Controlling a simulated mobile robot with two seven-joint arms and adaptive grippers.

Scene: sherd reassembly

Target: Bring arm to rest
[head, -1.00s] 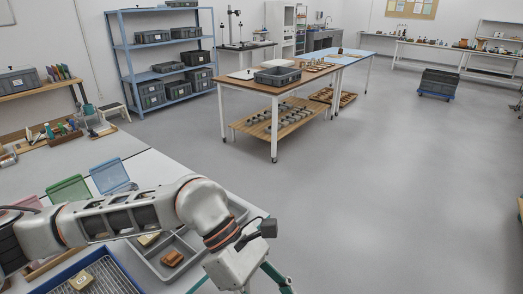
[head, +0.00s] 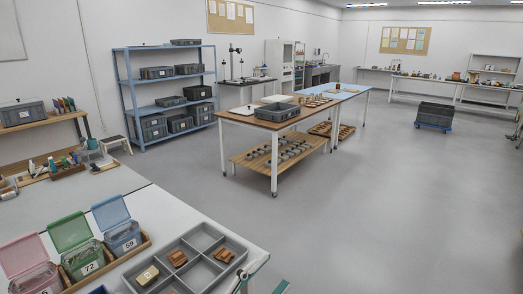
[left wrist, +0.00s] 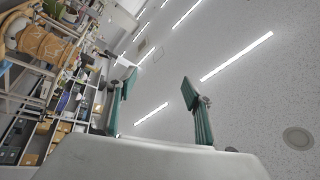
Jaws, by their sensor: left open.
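My left gripper (head: 267,277) shows only at the bottom edge of the head view, beside the right corner of the near table; its arm is out of the picture. In the left wrist view the two green fingers (left wrist: 159,88) stand apart with nothing between them, against the ceiling. A grey divided tray (head: 203,238) lies on the near table, with brown pieces (head: 178,258) and a tan piece (head: 147,275) in its compartments. My right gripper is not in view.
Lidded boxes in pink (head: 26,262), green (head: 72,232) and blue (head: 113,215) stand with lids up left of the tray. A wooden-topped table (head: 240,117) with a grey bin (head: 276,113) stands farther back.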

